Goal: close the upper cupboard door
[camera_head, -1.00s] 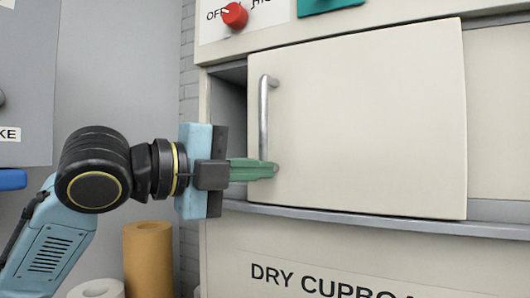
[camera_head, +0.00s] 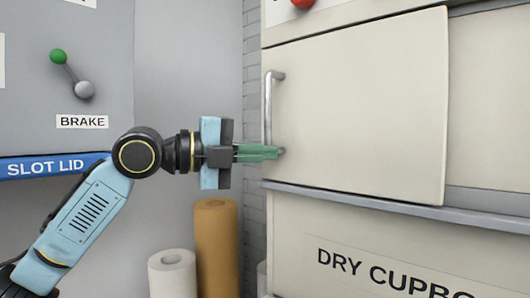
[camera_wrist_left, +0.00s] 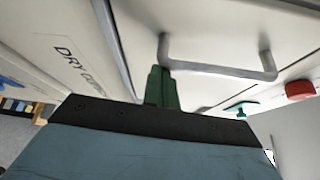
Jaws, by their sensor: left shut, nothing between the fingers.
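The upper cupboard door (camera_head: 365,110) is a cream panel with a vertical grey bar handle (camera_head: 268,110) near its left edge. In the head view its left edge now lies close to the cupboard's left side, and no dark gap shows there. Its right edge looks slightly off the cupboard front. My left gripper (camera_head: 278,153) has green fingers that are shut and empty, with tips at the lower end of the handle. The left wrist view shows the fingers (camera_wrist_left: 161,88) beside one end of the handle (camera_wrist_left: 220,70); contact is unclear. My right gripper is out of view.
A grey ledge (camera_head: 400,207) runs below the door, above a panel lettered DRY CUPBOARD (camera_head: 390,265). A brown roll (camera_head: 216,245) and a white roll (camera_head: 172,275) stand below my left arm. A brake lever (camera_head: 70,72) and a blue SLOT LID bar (camera_head: 55,166) are at the left.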

